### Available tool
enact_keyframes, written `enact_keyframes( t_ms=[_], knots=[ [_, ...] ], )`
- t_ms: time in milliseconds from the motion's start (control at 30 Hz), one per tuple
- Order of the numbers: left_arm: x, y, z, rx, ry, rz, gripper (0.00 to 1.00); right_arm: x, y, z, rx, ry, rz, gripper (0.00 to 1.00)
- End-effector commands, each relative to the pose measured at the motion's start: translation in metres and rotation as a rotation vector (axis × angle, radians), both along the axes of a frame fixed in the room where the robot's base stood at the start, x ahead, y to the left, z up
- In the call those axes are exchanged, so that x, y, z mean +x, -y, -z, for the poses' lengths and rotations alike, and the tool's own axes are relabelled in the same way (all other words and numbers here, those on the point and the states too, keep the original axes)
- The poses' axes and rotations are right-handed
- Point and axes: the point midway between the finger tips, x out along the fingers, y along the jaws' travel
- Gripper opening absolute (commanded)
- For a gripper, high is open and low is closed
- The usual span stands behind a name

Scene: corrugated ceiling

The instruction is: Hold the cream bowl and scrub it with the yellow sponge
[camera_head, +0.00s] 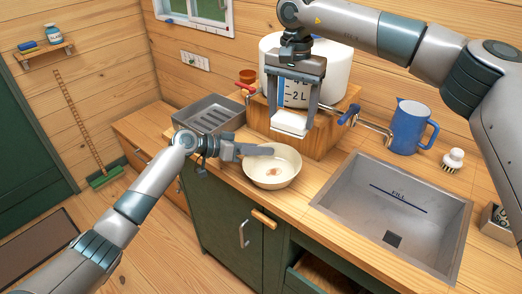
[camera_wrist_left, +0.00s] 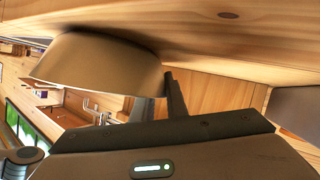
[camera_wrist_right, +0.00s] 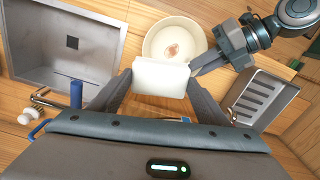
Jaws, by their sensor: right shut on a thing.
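The cream bowl (camera_head: 282,180) stands on the wooden counter left of the sink, with a brownish patch (camera_head: 272,171) inside it. My left gripper (camera_head: 262,151) is at the bowl's left rim; the bowl also shows close up in the left wrist view (camera_wrist_left: 95,68). I cannot tell whether its fingers are clamped on the rim. My right gripper (camera_head: 290,118) is shut on the sponge (camera_head: 289,124), a block whose visible faces look whitish rather than yellow. It holds the sponge above and behind the bowl, apart from it. The right wrist view shows the sponge (camera_wrist_right: 160,78) between both fingers.
The sink (camera_head: 390,215) is right of the bowl. A grey ridged tray (camera_head: 208,115) stands to the left. A large white water container (camera_head: 335,70) on a wooden stand with taps is behind. A blue jug (camera_head: 409,128) and a brush (camera_head: 453,160) stand behind the sink.

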Motion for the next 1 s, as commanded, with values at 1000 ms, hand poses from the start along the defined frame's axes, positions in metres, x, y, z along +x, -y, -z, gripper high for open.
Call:
enact_keyframes(
  t_ms=[1000],
  knots=[
    [-0.002,-0.001,0.006,0.007,-0.007,0.001,0.0,-0.003,-0.027,0.044,0.0,-0.003,-0.507,0.48]
  ],
)
